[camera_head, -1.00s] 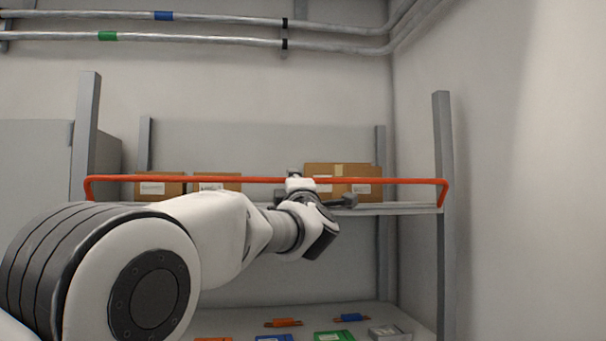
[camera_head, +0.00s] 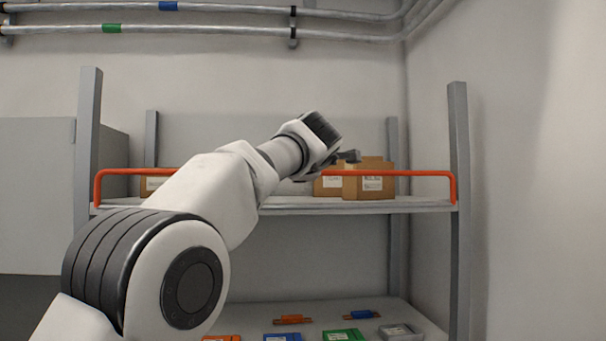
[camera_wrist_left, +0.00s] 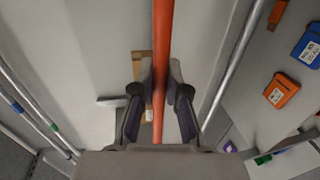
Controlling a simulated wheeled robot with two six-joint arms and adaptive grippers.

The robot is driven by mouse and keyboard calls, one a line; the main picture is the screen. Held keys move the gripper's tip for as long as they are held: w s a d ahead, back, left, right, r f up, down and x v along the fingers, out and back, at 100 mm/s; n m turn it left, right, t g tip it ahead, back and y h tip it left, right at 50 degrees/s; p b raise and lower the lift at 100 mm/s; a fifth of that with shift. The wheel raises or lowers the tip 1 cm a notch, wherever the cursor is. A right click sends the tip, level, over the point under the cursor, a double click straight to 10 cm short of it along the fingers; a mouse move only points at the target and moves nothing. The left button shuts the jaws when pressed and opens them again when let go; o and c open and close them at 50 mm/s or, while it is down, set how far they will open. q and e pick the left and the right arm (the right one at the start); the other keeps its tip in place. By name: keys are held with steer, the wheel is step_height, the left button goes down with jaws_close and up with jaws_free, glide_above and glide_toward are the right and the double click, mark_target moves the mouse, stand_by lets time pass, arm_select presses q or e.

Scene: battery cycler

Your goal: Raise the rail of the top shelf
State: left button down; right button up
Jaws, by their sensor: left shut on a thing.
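The orange rail (camera_head: 420,173) runs along the front of the top shelf (camera_head: 340,208), with bent ends going down near the two front posts. It stands clear above the shelf's front edge and looks about level. In the left wrist view the rail (camera_wrist_left: 162,35) passes between the two fingers of my left gripper (camera_wrist_left: 161,78), which is shut on it. In the head view my left arm covers the middle left of the rail, and only a dark part of the gripper (camera_head: 346,157) shows. My right gripper is not in view.
Cardboard boxes (camera_head: 375,187) stand on the top shelf behind the rail. Grey posts (camera_head: 459,180) flank the shelf. Orange, blue and green items (camera_head: 292,319) lie on the lower shelf. Pipes (camera_head: 220,7) run along the wall above. A grey cabinet (camera_head: 38,190) is at left.

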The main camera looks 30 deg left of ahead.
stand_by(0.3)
arm_select(q)
steer(key=c, duration=1.2)
jaws_free()
steer(key=shift+a, duration=0.25)
steer(key=v, duration=1.1)
steer(key=shift+s+r, duration=0.1)
steer(key=shift+s, duration=0.15)
steer(key=shift+s+d, duration=0.1)
steer(key=shift+d, duration=0.15)
